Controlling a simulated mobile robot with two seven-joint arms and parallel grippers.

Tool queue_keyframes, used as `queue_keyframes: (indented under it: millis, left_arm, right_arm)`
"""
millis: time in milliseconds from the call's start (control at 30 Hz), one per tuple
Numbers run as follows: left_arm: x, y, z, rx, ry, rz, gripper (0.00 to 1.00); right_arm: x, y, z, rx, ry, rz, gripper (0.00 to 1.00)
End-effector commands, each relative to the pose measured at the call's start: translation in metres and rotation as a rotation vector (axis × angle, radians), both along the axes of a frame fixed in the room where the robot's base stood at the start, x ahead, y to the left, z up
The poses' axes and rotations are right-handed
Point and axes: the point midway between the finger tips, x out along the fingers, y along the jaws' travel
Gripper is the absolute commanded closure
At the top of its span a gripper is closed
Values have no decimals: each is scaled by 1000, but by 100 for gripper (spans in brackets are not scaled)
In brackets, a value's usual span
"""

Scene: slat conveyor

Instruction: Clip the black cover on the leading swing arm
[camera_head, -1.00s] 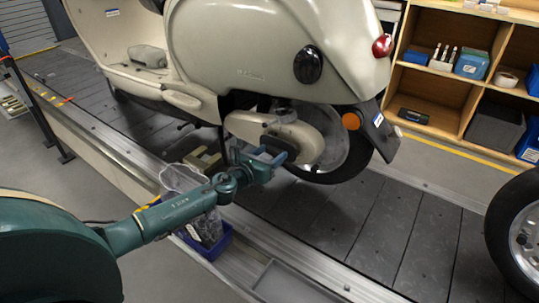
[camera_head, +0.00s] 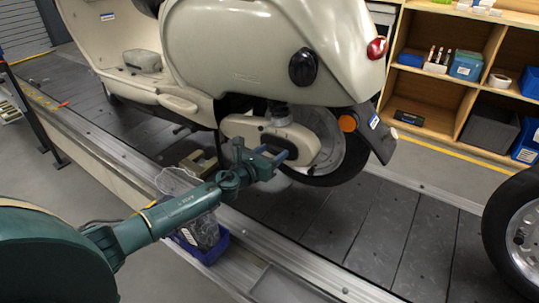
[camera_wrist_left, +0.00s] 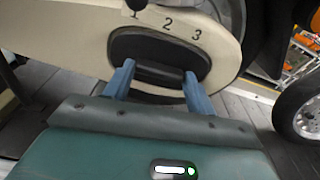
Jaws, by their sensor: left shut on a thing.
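The beige swing arm (camera_head: 240,127) is at the scooter's rear wheel, and in the left wrist view its face (camera_wrist_left: 222,48) carries the marks 1, 2 and 3. The black cover (camera_wrist_left: 140,46) is oval with a raised grip bar and lies at that face, below the numbers. I cannot tell whether it is seated or just in front. My left gripper (camera_head: 280,157) has blue fingers shut on the cover's bar, as the left wrist view (camera_wrist_left: 158,78) shows. In the head view the cover is not clearly visible behind the fingers. My right gripper is not in view.
A blue bin (camera_head: 212,252) with a clear bag and dark parts stands at the conveyor's near edge, under my left forearm. The scooter (camera_head: 250,50) stands on the dark slats (camera_head: 330,225). Another wheel (camera_head: 520,235) is at right. Wooden shelves (camera_head: 440,90) stand behind.

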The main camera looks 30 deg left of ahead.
Motion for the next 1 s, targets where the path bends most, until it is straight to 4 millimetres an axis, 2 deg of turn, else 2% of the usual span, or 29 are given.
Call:
queue_keyframes:
  millis: [967, 1000]
  left_arm:
    - [4, -1, 0, 0, -1, 0, 66]
    - [4, -1, 0, 0, -1, 0, 43]
  right_arm:
    - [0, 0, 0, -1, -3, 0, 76]
    - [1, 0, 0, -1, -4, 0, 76]
